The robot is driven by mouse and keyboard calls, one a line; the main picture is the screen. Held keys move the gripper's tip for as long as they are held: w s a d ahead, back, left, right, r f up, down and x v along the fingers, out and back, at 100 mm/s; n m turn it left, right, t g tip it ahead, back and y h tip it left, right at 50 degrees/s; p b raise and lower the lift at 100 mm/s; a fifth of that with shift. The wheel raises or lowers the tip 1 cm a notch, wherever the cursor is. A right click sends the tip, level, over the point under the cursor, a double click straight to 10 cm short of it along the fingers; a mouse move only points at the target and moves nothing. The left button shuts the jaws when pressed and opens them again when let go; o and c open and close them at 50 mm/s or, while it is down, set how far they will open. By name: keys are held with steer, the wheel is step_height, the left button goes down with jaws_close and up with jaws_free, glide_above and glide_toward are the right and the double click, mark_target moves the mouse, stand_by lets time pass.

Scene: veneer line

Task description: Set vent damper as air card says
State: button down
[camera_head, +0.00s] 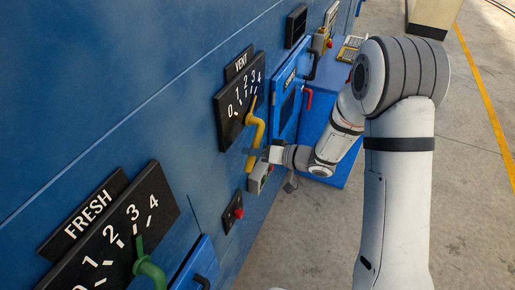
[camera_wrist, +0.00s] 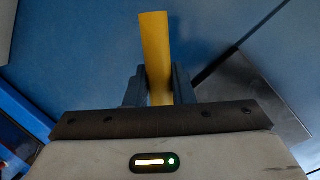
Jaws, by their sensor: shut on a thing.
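The vent dial (camera_head: 238,100) is a black plate on the blue wall, marked 0 to 4 under a VENT label (camera_head: 239,64). Its yellow damper lever (camera_head: 256,135) hangs down from the dial, and its thin pointer end lies near the 4 side; the exact mark is hard to tell. My gripper (camera_head: 254,152) is at the lower part of the lever. In the wrist view my gripper (camera_wrist: 158,88) is shut on the yellow lever (camera_wrist: 155,45), with a dark finger on each side. I cannot make out an air card's text.
The FRESH dial (camera_head: 110,235) with a green lever (camera_head: 148,268) is at the lower left. The concrete floor at right is open.

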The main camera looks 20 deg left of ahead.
steer(key=shift+w+r, duration=0.1)
steer(key=shift+r, duration=0.05)
steer(key=c, duration=1.3)
jaws_free()
steer(key=shift+a, duration=0.1)
steer(key=shift+d, duration=0.25)
steer(key=b+v, duration=0.2)
steer(key=v, duration=0.5)
steer(key=shift+d, duration=0.15)
